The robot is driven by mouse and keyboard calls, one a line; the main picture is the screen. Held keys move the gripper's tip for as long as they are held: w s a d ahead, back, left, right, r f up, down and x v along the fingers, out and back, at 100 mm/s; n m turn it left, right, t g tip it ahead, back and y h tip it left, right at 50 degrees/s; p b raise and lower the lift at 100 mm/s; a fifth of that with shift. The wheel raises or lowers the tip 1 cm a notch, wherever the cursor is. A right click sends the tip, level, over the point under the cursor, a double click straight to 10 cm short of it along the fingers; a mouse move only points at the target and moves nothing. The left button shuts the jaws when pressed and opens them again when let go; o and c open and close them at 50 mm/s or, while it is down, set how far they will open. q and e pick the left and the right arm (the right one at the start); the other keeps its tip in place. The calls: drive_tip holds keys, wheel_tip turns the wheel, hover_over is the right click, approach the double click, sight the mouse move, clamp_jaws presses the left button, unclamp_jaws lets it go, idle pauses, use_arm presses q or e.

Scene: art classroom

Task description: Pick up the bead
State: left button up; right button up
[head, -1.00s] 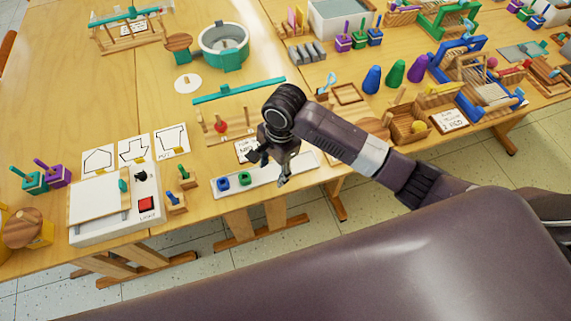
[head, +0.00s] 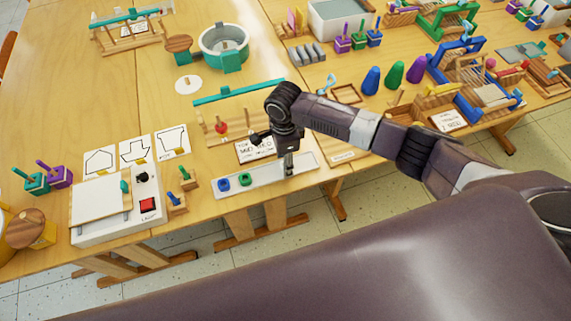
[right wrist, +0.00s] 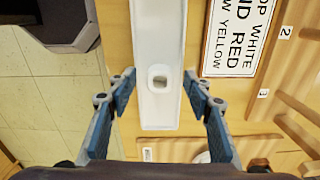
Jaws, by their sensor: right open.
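A white bead (right wrist: 158,79) with a dark opening lies on the long white tray (right wrist: 159,30) in the right wrist view. My right gripper (right wrist: 159,82) is open, its fingers on either side of the tray and the bead between them in the picture. I cannot tell how high the fingertips are above it. In the head view my right gripper (head: 288,166) points down over the right part of the tray (head: 264,182) and hides the white bead. A blue bead (head: 223,184) and a green bead (head: 245,180) sit at the tray's left end. My left gripper is not in view.
A card (right wrist: 237,35) reading top white, 2nd red, low yellow lies beside the tray. A wooden frame with a teal bar (head: 238,91) stands behind it. A white box with a red button (head: 147,204) is at the left. The tray lies near the table's front edge.

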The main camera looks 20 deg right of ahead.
drive_tip(key=shift+f, duration=0.15)
drive_tip(key=c, duration=0.8)
drive_tip(key=shift+c, duration=0.2)
wheel_tip(320, 180, up, 20)
drive_tip(key=b, duration=0.1)
